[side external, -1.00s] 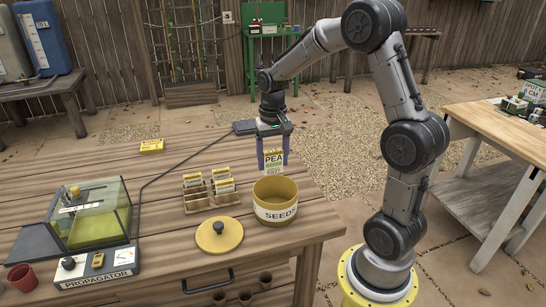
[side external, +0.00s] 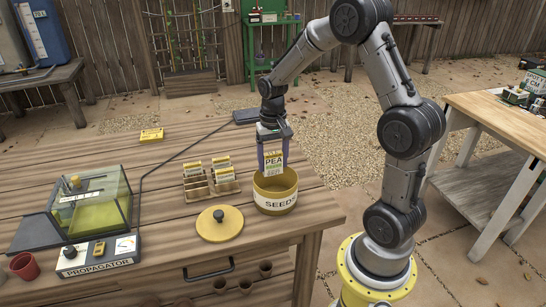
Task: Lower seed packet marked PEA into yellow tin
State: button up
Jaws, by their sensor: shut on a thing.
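My gripper (side external: 273,160) is shut on the seed packet marked PEA (side external: 273,160), which hangs upright. The packet is right above the open yellow tin (side external: 275,199), which is labelled SEEDS and stands near the table's right front corner. The packet's lower edge is at about the tin's back rim in the picture; I cannot tell whether it is inside the opening. The tin's round yellow lid (side external: 231,229) with a dark knob lies on the table, left of the tin.
A wooden rack (side external: 197,192) with several seed packets stands just left of the tin. A propagator (side external: 95,205) with a clear cover is at the left. A yellow packet (side external: 151,135) lies at the back. A dark cable crosses the table.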

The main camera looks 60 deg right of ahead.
aim_at(273, 173)
jog(key=shift+f, duration=1.65)
jog(key=shift+f, duration=2.5)
dwell(0.8)
